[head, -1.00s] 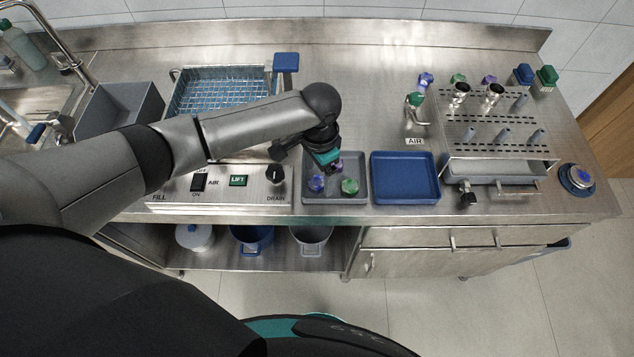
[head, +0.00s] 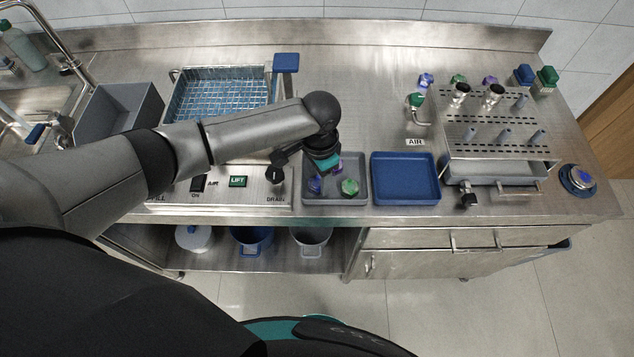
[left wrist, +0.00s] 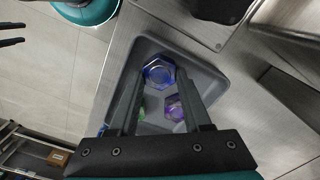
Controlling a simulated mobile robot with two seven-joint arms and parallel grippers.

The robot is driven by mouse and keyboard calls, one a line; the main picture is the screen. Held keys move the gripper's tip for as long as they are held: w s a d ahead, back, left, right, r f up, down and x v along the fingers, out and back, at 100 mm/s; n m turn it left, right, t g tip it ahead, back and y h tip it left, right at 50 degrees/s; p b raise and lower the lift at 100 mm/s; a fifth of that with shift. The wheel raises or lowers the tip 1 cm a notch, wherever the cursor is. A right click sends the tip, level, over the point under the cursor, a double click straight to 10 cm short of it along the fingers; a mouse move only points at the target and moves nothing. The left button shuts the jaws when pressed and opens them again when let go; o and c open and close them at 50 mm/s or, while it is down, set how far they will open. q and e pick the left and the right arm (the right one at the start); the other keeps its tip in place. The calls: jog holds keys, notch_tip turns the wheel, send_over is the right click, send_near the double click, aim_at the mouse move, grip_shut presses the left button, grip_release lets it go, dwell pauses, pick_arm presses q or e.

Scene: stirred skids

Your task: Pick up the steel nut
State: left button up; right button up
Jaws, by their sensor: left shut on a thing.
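The nuts in view are coloured; I see no plain steel one. A blue hexagonal nut (left wrist: 160,74) is between the fingertips of my left gripper (left wrist: 160,77), which is shut on it. In the head view my left gripper (head: 324,167) reaches down over the grey tray (head: 352,198), and the blue nut (head: 314,185) shows tilted below it. A green nut (head: 350,187) lies to the right in the tray. A purple nut (left wrist: 175,107) lies there too, mostly hidden by my gripper in the head view. Two dark prongs, seemingly my right gripper (left wrist: 12,34), show apart at the wrist view's left edge.
An empty blue tray (head: 405,188) stands right of the grey one. A wire basket (head: 220,94) in a bath is at the left, with a control panel (head: 238,192) in front. A perforated rack (head: 495,130) with pegs stands at the right. The bench behind the trays is clear.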

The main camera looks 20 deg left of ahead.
pick_arm(q)
grip_shut()
jog(key=shift+r, duration=0.1)
